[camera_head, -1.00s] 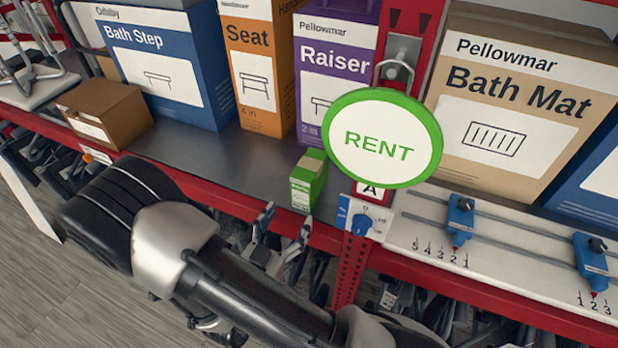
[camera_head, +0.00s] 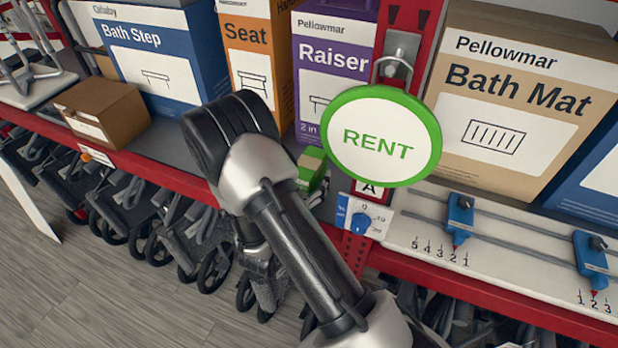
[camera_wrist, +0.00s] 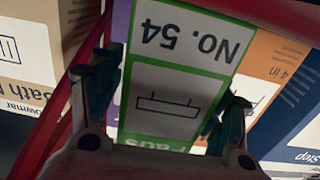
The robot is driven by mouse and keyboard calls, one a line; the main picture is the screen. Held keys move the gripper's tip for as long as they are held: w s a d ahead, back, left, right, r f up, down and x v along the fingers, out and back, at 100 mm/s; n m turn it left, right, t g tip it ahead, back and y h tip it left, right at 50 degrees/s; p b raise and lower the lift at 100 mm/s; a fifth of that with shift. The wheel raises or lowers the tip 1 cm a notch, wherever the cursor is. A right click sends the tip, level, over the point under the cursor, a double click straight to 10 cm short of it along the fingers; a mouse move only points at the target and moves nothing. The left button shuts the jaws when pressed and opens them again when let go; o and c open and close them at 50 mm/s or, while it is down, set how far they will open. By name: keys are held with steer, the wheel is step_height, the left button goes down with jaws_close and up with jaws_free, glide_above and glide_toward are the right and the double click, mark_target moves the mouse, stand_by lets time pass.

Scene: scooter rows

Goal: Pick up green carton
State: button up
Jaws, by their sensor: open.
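The green carton (camera_head: 311,164) stands on the grey shelf beside the red upright, partly hidden by my arm in the head view. In the wrist view the green carton (camera_wrist: 175,87) is close up and upside down, with a white label reading "No. 54" and a line drawing. My gripper (camera_wrist: 170,84) is open, with one finger at each side of the carton's face. I cannot tell whether the fingers touch it. In the head view my gripper is mostly hidden behind my arm.
A round RENT sign (camera_head: 381,137) hangs just right of the carton. A purple Raiser box (camera_head: 333,62) and an orange Seat box (camera_head: 249,41) stand behind. A blue dial (camera_head: 361,223) is on the shelf front. A brown box (camera_head: 103,112) sits at left.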

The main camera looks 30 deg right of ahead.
steer(key=shift+w+d, duration=0.15)
steer(key=shift+c, duration=0.5)
steer(key=c, duration=1.2)
steer(key=shift+r, duration=0.1)
